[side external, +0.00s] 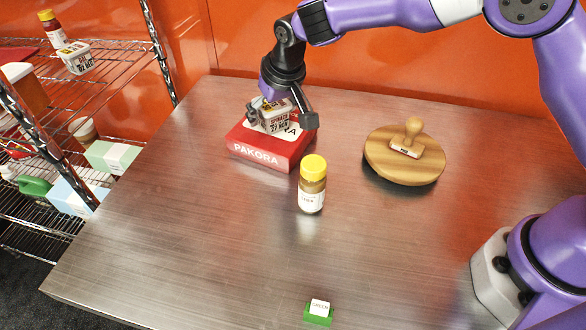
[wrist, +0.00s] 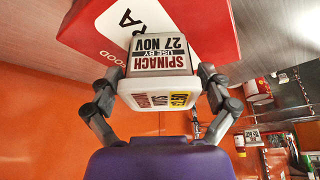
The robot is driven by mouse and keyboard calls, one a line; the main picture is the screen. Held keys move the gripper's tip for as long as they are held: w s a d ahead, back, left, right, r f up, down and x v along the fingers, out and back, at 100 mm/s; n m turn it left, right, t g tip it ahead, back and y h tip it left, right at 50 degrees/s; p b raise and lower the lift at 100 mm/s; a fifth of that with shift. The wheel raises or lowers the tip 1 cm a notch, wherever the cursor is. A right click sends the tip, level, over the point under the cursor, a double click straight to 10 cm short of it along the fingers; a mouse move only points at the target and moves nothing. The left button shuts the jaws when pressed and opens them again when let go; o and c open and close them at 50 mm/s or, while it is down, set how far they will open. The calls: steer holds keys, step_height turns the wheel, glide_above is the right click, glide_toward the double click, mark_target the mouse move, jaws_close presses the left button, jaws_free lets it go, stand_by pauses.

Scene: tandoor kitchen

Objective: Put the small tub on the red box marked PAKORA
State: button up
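The small tub (side external: 275,119) is white with a dark-lettered SPINACH 27 NOV label. It is upright at the top of the red box marked PAKORA (side external: 262,153); whether its base touches the box I cannot tell. My gripper (side external: 281,115) reaches down from above, with a finger on either side of the tub. In the wrist view, the fingers (wrist: 160,76) sit close against both sides of the tub (wrist: 160,85), near its lid, and look shut on it. Behind it the red box (wrist: 222,30) fills the top of the picture.
A yellow-capped jar (side external: 312,188) stands just in front of the box. A round wooden board with a knob (side external: 400,170) lies to the right. A green holder with a white card (side external: 319,313) is at the front edge. A wire shelf (side external: 100,62) stands left.

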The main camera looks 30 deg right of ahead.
steer(key=shift+r, duration=0.15)
steer(key=s+d+r, duration=0.3)
steer(key=s+r, duration=0.1)
steer(key=r, duration=0.3)
steer(key=s+d+r, duration=0.3)
steer(key=s+r, duration=0.2)
steer(key=r, duration=0.2)
steer(key=s+d+f, duration=0.1)
steer(key=s+d, duration=0.3)
steer(key=s, duration=0.4)
steer(key=s+d+f+t, duration=0.1)
steer(key=s+d, duration=0.3)
steer(key=s, duration=0.4)
steer(key=shift+s+d+f, duration=0.15)
steer(key=shift+s+d, duration=0.15)
steer(key=shift+s, duration=0.1)
